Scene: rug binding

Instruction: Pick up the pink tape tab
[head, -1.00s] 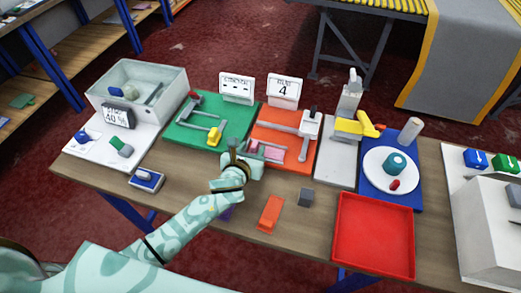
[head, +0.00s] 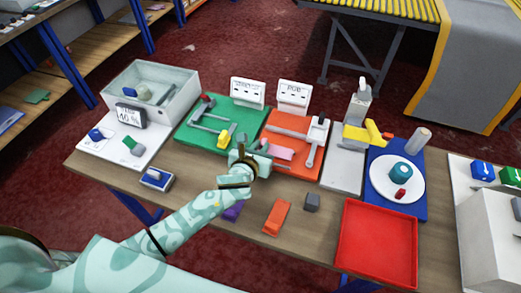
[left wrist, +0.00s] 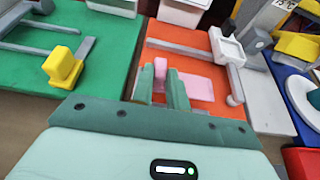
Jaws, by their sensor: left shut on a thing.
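My left gripper (left wrist: 162,88) is low at the left edge of the orange board (left wrist: 178,34). It is shut on an upright pink piece, the pink tape tab (left wrist: 160,68), whose top shows between the two green fingers in the left wrist view. A flatter pink piece (left wrist: 200,88) lies just right of the fingers on the orange board; the fingers hide whether the two are joined. In the head view the left gripper (head: 244,157) stands left of this flat pink piece (head: 281,152); the held tab cannot be made out there. My right gripper is not in view.
The green board (head: 193,133) with a yellow block (head: 225,138) lies left of the orange board. A grey lever frame (head: 317,140) stands on the orange board's right. An orange block (head: 277,217), a grey cube (head: 312,201) and a red tray (head: 378,250) sit nearer.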

